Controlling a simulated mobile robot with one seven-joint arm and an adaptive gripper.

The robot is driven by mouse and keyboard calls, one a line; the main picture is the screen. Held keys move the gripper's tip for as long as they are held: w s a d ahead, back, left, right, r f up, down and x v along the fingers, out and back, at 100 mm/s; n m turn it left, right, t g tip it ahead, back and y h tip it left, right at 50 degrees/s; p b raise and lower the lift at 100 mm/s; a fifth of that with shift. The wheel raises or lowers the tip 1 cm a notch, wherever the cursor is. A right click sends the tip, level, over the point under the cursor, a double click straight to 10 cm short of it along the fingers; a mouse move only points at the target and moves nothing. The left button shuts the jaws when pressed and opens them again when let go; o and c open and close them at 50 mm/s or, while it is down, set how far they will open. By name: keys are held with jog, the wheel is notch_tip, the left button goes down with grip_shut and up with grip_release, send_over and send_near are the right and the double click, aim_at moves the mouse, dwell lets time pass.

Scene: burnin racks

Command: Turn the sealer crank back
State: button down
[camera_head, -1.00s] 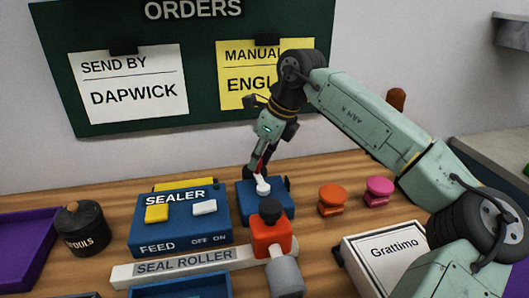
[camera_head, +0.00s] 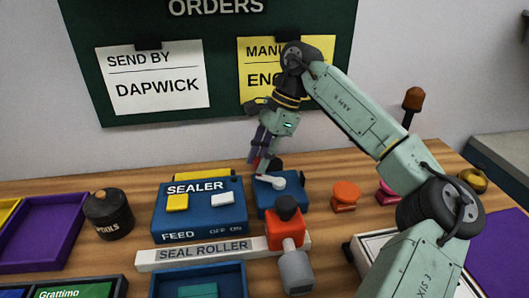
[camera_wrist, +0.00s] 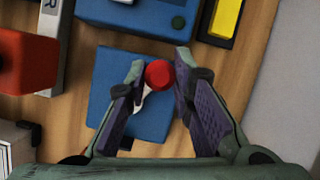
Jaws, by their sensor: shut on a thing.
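The crank box (camera_head: 293,207) is a small blue block right of the blue sealer (camera_head: 198,212). A white crank arm (camera_head: 279,181) lies on its top and points left toward my gripper (camera_head: 262,170). In the wrist view, the crank's red knob (camera_wrist: 159,74) sits between the two fingers of my gripper (camera_wrist: 160,66), which is shut on it. The white arm shows partly below the knob, and the blue crank box (camera_wrist: 112,75) lies beneath. My fingers mostly hide the knob in the head view.
A red block with a black knob (camera_head: 286,229) stands in front of the crank box, by the seal roller (camera_head: 204,250). An orange knob (camera_head: 345,196) and a pink one (camera_head: 386,192) stand to the right.

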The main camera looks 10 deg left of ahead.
jog(key=n, duration=0.1)
jog(key=s+n+g+h, duration=0.1)
jog(key=n, duration=0.1)
jog(key=shift+s+a+n, duration=0.15)
jog(key=shift+s+n, duration=0.1)
jog(key=shift+n, duration=0.05)
jog(key=shift+s+n+g+h+p, duration=0.15)
jog(key=shift+s+n+h+p, duration=0.15)
jog(key=shift+n, duration=0.4)
jog(key=shift+s+n+g+h+p, duration=0.15)
jog(key=shift+s+n+h+p, duration=0.1)
jog(key=shift+n, duration=0.45)
jog(key=c, duration=1.4)
grip_release()
jog(key=shift+o, duration=0.2)
jog(key=shift+r, duration=0.1)
jog(key=v, duration=1.2)
